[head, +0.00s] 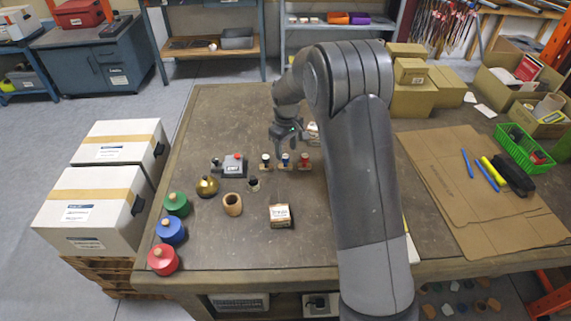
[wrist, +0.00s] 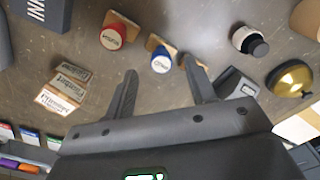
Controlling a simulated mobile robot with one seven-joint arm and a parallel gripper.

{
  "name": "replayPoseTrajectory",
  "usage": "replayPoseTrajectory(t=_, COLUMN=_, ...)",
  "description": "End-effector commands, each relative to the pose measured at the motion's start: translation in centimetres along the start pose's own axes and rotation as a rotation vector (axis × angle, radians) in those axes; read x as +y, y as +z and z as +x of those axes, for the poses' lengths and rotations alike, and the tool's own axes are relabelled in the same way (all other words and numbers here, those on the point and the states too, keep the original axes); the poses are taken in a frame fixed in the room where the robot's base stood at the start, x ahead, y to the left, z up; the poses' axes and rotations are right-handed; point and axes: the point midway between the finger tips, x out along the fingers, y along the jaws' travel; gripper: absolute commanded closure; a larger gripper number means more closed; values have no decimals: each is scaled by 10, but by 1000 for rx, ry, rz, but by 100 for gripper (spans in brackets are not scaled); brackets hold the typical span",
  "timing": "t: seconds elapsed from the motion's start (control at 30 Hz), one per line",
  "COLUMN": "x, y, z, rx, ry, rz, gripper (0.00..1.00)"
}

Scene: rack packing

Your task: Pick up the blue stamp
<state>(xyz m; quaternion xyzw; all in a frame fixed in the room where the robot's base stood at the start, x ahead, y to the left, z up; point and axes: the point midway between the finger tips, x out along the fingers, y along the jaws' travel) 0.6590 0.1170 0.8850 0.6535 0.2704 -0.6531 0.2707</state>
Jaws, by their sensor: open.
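The blue stamp (head: 285,160) stands upright on the table in the middle of a short row of stamps, with its wooden base down. In the wrist view, the blue stamp (wrist: 161,61) shows its round top and blue rim just beyond the gap between my fingertips. My gripper (head: 286,146) is open and empty, above and behind the row in the head view. In the wrist view, my gripper (wrist: 162,76) has its two fingers apart, with nothing between them.
A red stamp (wrist: 113,34) stands close beside the blue one. A gold bell (head: 207,186), wooden cup (head: 232,204) and small box (head: 281,215) stand in front.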

Motion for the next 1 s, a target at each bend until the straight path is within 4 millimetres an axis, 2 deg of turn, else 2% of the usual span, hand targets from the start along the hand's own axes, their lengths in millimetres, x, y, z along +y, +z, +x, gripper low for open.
replayPoseTrajectory(t=0.3, x=-1, y=-2, z=44, rx=-2, ry=-2, rz=0, gripper=49)
replayPoseTrajectory(t=0.57, x=-1, y=-3, z=49, rx=0, ry=-1, rz=0, gripper=49)
replayPoseTrajectory(t=1.0, x=-1, y=-3, z=49, rx=0, ry=-1, rz=0, gripper=84)
